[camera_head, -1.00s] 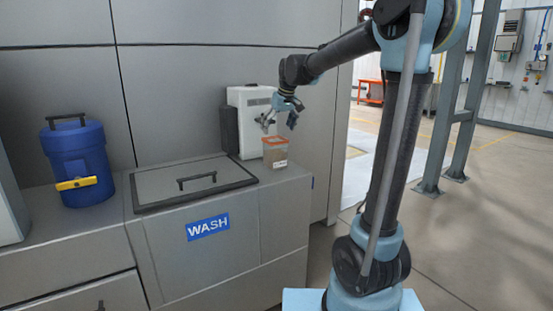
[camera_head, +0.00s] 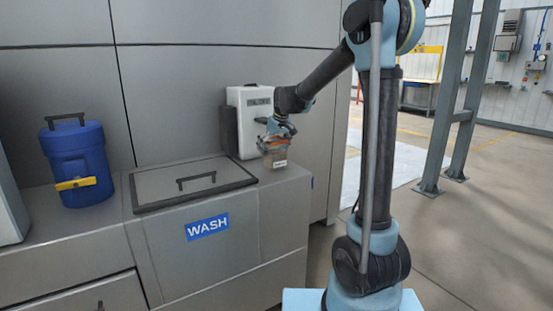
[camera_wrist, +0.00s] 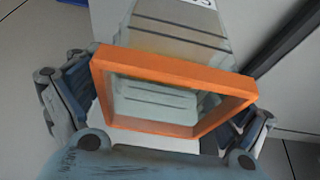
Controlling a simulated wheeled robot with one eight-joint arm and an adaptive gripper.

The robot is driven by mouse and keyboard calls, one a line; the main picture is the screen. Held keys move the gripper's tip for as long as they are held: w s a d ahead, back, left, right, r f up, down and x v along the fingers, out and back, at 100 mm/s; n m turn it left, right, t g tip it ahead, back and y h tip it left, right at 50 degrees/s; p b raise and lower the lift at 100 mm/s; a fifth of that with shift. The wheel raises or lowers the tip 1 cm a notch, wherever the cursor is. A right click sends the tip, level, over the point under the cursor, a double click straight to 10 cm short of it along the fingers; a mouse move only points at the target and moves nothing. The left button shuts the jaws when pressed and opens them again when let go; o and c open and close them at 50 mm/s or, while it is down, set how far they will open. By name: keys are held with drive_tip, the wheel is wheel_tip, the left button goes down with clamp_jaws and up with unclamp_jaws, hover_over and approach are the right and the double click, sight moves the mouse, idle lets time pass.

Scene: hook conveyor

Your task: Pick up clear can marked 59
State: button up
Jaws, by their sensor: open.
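The clear can (camera_head: 276,159) with an orange rim stands on the right end of the grey counter, next to the white box. In the wrist view the can (camera_wrist: 178,22) has a square orange rim and a label cut off at the top edge, too partial to read its number. My gripper (camera_head: 277,138) is at the top of the can. In the wrist view my gripper (camera_wrist: 160,115) is open, with one finger on the left and one on the right of the rim. I cannot tell whether the fingers touch the can.
A white box (camera_head: 256,108) with a dark side stands just behind and left of the can. A lidded wash basin (camera_head: 193,184) marked WASH is left of it, and a blue jug (camera_head: 77,165) with a yellow tap stands farther left. Open floor (camera_head: 430,240) lies to the right.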

drive_tip(key=shift+f, duration=0.15)
drive_tip(key=c, duration=1.6)
drive_tip(key=shift+o, duration=0.2)
drive_tip(key=shift+c, duration=0.2)
